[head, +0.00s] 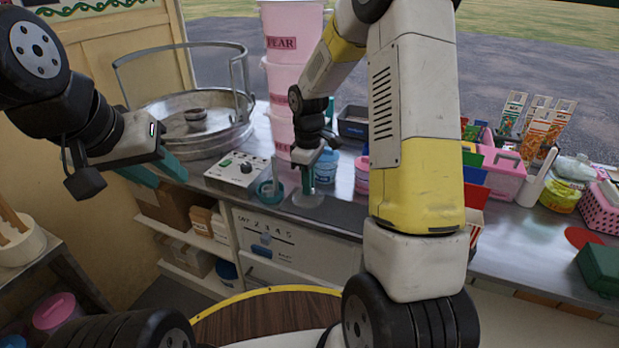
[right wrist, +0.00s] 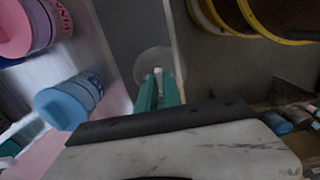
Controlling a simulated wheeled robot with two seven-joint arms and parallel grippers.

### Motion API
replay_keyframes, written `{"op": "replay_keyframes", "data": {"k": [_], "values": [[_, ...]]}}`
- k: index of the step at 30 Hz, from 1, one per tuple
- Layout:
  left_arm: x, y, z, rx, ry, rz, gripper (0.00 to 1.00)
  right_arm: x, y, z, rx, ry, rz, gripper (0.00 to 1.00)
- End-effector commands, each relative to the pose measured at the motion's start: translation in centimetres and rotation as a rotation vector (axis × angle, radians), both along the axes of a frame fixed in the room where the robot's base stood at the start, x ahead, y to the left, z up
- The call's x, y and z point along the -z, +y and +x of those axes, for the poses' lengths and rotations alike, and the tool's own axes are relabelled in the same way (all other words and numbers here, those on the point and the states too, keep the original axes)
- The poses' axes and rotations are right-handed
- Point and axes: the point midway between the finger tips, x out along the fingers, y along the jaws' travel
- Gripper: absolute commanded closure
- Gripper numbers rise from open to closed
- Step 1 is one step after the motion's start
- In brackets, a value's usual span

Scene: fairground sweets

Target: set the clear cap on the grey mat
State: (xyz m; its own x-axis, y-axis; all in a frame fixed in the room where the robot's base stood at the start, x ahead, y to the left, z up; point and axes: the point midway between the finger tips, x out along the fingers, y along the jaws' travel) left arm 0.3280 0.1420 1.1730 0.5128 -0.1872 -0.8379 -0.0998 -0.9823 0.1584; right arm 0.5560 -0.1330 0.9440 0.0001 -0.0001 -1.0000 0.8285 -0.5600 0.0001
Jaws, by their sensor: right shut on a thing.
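The clear cap (head: 309,200) is a see-through disc just under my right gripper (head: 307,178). In the right wrist view the cap (right wrist: 152,62) shows as a faint round shape at the tips of my shut green fingers (right wrist: 160,85), which grip it. The grey mat (head: 343,216) is a dark flat patch along the front of the counter. The cap overlaps it in the head view; whether they touch I cannot tell. My left gripper (head: 155,172) is open and empty, in front of the counter at the left.
A grey control box (head: 239,173) and a teal ring-shaped holder (head: 270,192) stand left of the cap. A blue tub (head: 326,167) and stacked pink buckets (head: 283,85) are behind it. A metal pan (head: 155,125) is at the left. My right arm covers part of the counter.

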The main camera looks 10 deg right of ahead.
Motion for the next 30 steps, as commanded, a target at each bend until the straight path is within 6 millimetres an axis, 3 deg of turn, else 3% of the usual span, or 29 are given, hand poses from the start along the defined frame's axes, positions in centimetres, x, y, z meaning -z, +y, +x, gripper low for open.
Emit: {"op": "replay_keyframes", "data": {"k": [11, 18, 29, 30], "values": [[0.0, 0.0, 0.0, 0.0, 0.0, 0.0, 0.64, 0.3, -3.3, 1.6, 0.003, 0.0, 0.0, 1.0], [0.0, 0.0, 0.0, 0.0, 0.0, 0.0, 0.64, 3.8, -3.2, 1.5, -0.001, 0.002, 0.0, 1.0], [0.0, 0.0, 0.0, 0.0, 0.0, 0.0, 0.64, 4.2, -3.2, 1.5, -0.001, 0.001, 0.0, 1.0], [0.0, 0.0, 0.0, 0.0, 0.0, 0.0, 0.64, 4.1, -3.2, 1.5, 0.0, 0.001, 0.0, 0.83]]}}
